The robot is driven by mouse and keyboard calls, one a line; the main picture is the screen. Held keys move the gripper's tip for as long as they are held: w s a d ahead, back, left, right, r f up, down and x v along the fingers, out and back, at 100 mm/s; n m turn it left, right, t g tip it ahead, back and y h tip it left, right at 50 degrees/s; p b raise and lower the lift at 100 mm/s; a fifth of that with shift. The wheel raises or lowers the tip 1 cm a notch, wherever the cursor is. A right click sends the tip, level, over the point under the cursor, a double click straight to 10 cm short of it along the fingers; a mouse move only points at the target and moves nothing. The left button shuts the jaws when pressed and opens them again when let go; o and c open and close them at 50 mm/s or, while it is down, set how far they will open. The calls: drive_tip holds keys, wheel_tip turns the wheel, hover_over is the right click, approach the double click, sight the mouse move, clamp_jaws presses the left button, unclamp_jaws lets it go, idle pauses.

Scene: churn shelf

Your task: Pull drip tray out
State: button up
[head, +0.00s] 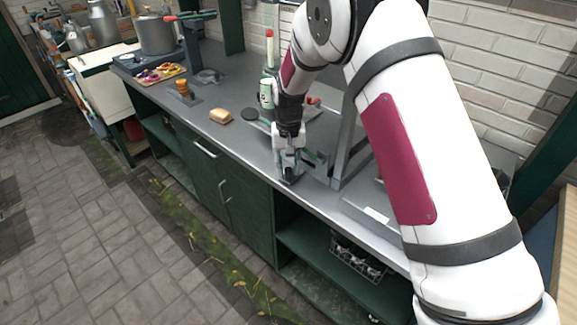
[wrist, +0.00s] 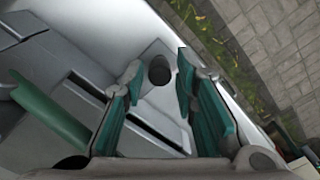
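A light grey metal piece, which looks like the drip tray (wrist: 160,103), lies at the counter's front edge, with a dark round knob (wrist: 160,69) near its front end in the wrist view. A long dark slot runs beside it. My gripper (wrist: 158,72) is open, with its green-padded fingers on either side of the knob; I cannot tell whether they touch it. In the head view my gripper (head: 288,172) points down at the counter's front edge, and hides most of the tray there.
The grey counter (head: 238,143) has a bread roll (head: 221,116) and a green-and-white can (head: 266,93) left of my arm. A grey metal frame (head: 349,150) stands close on the right. Green cabinets (head: 232,190) lie below; the paved floor in front is open.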

drive_tip(key=shift+f, duration=0.1)
clamp_jaws()
drive_tip(key=s+a+p, duration=0.4)
drive_tip(key=s+a, duration=0.9)
unclamp_jaws()
